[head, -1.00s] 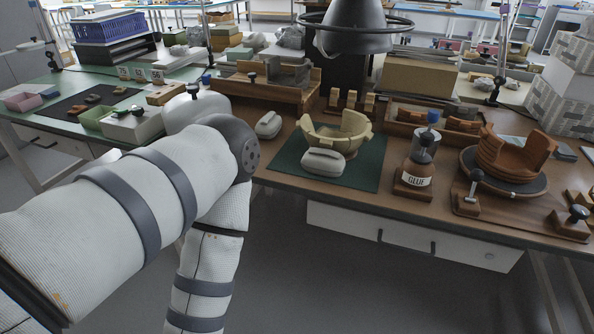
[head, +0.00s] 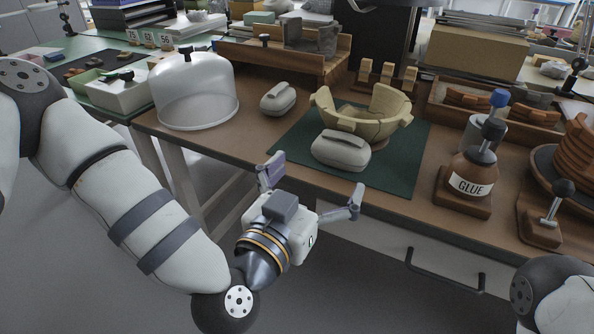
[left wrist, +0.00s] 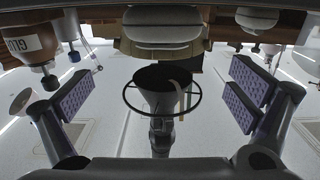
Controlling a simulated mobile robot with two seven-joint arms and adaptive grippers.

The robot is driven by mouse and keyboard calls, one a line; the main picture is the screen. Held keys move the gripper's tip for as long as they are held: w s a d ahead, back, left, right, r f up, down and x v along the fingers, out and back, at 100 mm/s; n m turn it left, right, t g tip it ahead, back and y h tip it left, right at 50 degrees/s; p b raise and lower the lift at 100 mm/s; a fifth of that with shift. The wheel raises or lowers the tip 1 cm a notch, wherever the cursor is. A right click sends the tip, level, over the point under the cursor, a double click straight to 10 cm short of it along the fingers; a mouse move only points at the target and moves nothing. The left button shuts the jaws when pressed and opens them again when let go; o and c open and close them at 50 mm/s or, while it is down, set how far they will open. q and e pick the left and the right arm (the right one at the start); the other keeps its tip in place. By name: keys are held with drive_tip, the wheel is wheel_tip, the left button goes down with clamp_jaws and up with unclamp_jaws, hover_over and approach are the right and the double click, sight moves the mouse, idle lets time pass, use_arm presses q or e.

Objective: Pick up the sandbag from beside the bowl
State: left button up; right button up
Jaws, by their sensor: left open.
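A pale grey sandbag (head: 341,151) lies on the green mat (head: 408,178), close in front of the cream, partly rebuilt bowl (head: 362,112). A second, similar sandbag (head: 278,98) lies left of the mat on the bench. My left gripper (head: 312,188) is open and empty, in front of the bench edge, short of the sandbag by the bowl and apart from it. In the left wrist view its purple-padded fingers (left wrist: 162,92) stand wide apart, and that sandbag (left wrist: 165,24) shows at the top in an upside-down picture. My right gripper is out of view.
A glue bottle (head: 470,178) on a wooden base stands right of the mat, with a clamp (head: 546,220) beyond it. A clear dome (head: 194,92) stands at the left of the bench. A drawer handle (head: 443,274) sticks out below the front edge.

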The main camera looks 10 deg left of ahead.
sight(342, 138)
use_arm(q)
drive_tip(key=shift+w+a+r, duration=0.1)
drive_tip(key=shift+a+r, duration=0.05)
drive_tip(key=shift+r, duration=0.15)
drive_tip(key=b+x, duration=0.1)
drive_tip(key=x, duration=1.1)
drive_tip(key=shift+c, duration=0.6)
drive_tip(key=c, duration=1.8)
